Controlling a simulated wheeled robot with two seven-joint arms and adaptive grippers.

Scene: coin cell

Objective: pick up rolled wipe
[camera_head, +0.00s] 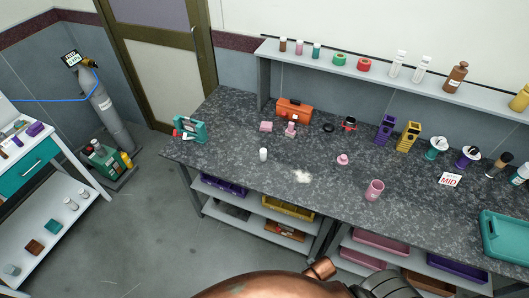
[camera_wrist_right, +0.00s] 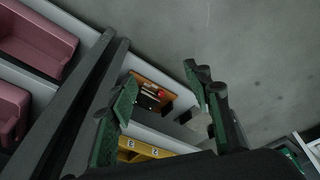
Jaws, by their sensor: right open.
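A small white upright cylinder (camera_head: 263,154), which may be the rolled wipe, stands on the dark speckled bench (camera_head: 225,150) left of its middle. It is too small to be sure. My right gripper (camera_wrist_right: 162,98) is open and empty in the right wrist view, its green-padded fingers wide apart. It faces the lower shelves and floor, away from the bench top. My left gripper is in neither view.
A white patch (camera_head: 303,176) lies on the bench near a pink cup (camera_head: 374,190) and a pink knobbed piece (camera_head: 343,159). A teal tray (camera_head: 505,236) sits at the right. In the wrist view, pink bins (camera_wrist_right: 40,35) and a yellow bin (camera_wrist_right: 150,149) show below.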

